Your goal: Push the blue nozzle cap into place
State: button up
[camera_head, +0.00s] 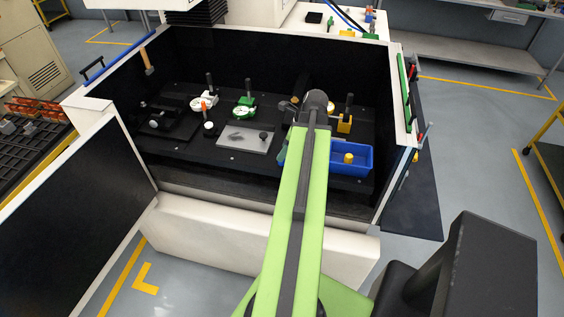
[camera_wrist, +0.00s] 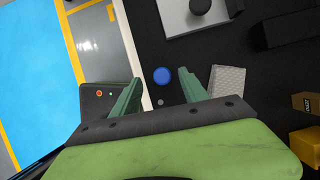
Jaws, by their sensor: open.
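The blue nozzle cap (camera_wrist: 162,75) shows in the wrist view as a small round blue disc against a black surface. My gripper (camera_wrist: 161,80) is open, with one green finger to the left of the cap and one to the right in the picture. The fingers look apart from the cap, and I cannot tell the height between them. A small grey round spot shows just below the cap, between the fingers. In the head view my green arm reaches into the machine, and I cannot make out the cap there.
A pale plate with a black knob (camera_wrist: 198,8) and a light grey block (camera_wrist: 228,80) are near the cap. In the head view a blue tray (camera_head: 362,158) sits right of my arm. Several clamps stand on the black bed.

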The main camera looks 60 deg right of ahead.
jog(key=b+x, duration=0.2)
jog(key=x, duration=0.1)
jog(key=b+x, duration=0.2)
jog(key=shift+s+d+f, duration=0.1)
jog(key=shift+s+d, duration=0.1)
jog(key=shift+d, duration=0.05)
jog(key=shift+r, duration=0.2)
grip_shut()
